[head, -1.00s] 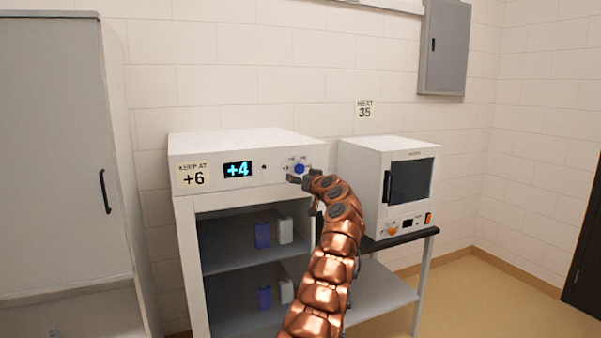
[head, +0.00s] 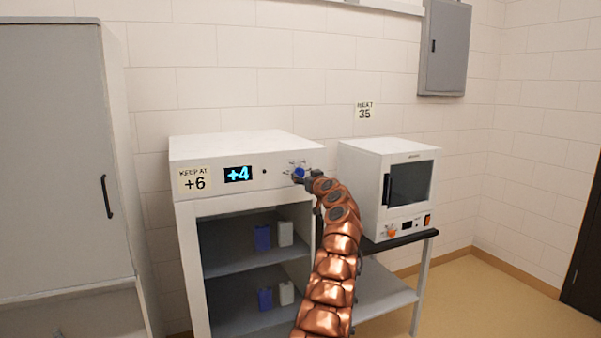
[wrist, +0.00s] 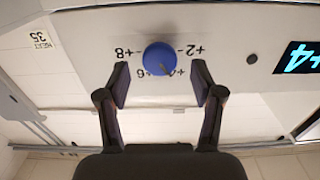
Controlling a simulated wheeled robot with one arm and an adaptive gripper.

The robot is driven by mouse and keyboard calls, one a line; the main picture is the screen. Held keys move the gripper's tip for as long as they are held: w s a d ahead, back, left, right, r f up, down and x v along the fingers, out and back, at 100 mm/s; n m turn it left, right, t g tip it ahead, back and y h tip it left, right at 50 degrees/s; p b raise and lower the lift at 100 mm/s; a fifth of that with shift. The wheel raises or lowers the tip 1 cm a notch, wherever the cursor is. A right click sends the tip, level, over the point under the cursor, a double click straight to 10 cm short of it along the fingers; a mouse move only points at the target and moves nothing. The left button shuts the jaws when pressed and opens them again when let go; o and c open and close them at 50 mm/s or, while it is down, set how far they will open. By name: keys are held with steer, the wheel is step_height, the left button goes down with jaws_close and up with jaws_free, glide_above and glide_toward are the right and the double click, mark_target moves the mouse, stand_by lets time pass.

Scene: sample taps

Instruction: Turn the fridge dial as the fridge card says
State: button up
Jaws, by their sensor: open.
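The fridge dial (head: 299,172) is a blue round knob on the right of the fridge's white front panel, partly covered by my gripper (head: 304,178). In the wrist view, which is upside down, the dial (wrist: 159,57) has +2, +4, +6 and +8 printed around it, and its dark mark points toward +4. My gripper (wrist: 160,84) is open, a finger to each side of the dial, with a gap on both sides. The fridge card (head: 194,179) reads "KEEP AT +6". The fridge display (head: 238,173) shows +4.
A white oven (head: 385,188) with an orange knob stands on a trolley to the right; a wall card (head: 364,111) above reads "HEAT 35". Blue and white boxes sit on the fridge shelves. A grey cabinet (head: 52,160) stands at left.

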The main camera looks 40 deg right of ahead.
mark_target(300, 174)
steer(key=shift+w+d+r+p, duration=0.15)
steer(key=shift+w+d+p, duration=0.05)
steer(key=shift+w+p, duration=0.4)
steer(key=shift+w+d+r+p, duration=0.15)
steer(key=shift+w+p, duration=0.2)
steer(key=shift+p, duration=0.35)
steer(key=shift+w+d+f+p, duration=0.2)
steer(key=shift+w+p, duration=0.25)
steer(key=shift+p, duration=0.25)
steer(key=shift+w+f, duration=0.1)
steer(key=shift+w, duration=0.1)
steer(key=c, duration=1.1)
